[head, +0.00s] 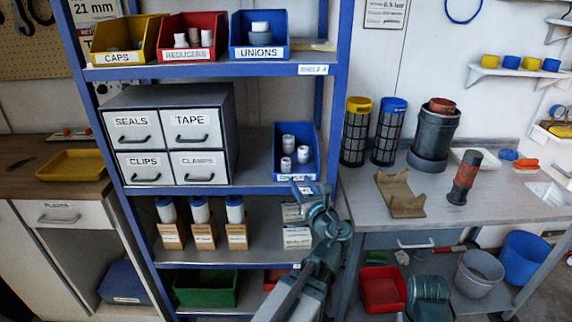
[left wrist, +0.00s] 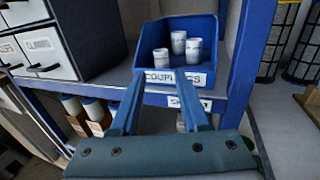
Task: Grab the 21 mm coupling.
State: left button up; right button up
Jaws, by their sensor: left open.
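A blue bin (head: 308,170) labelled COUPLINGS stands on the middle shelf at its right end. It holds three white couplings: one at the back (head: 288,142), one at the front left (head: 286,164), one at the right (head: 303,154). In the left wrist view the couplings (left wrist: 178,43) stand upright in the bin (left wrist: 207,29); I cannot read their sizes. My left gripper (head: 312,188) is open and empty, in front of the bin near the shelf edge. Its two fingers (left wrist: 157,76) point at the bin's labelled front.
A grey drawer cabinet (head: 232,125) stands left of the bin. The blue shelf post (head: 334,130) is close on its right. Bins of caps, reducers and unions (head: 259,52) stand on the shelf above. Boxed bottles (head: 202,235) stand below. A workbench (head: 360,200) is at the right.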

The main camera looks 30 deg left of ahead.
aim_at(288, 164)
pick_arm(q)
jog(key=x, duration=0.8)
jog(key=shift+w+a, duration=0.25)
jog(key=shift+f+x, duration=0.15)
jog(key=shift+x, duration=1.15)
jog(key=shift+f+x, duration=0.1)
jog(key=shift+x, duration=1.2)
jog(key=shift+d, duration=0.15)
grip_shut()
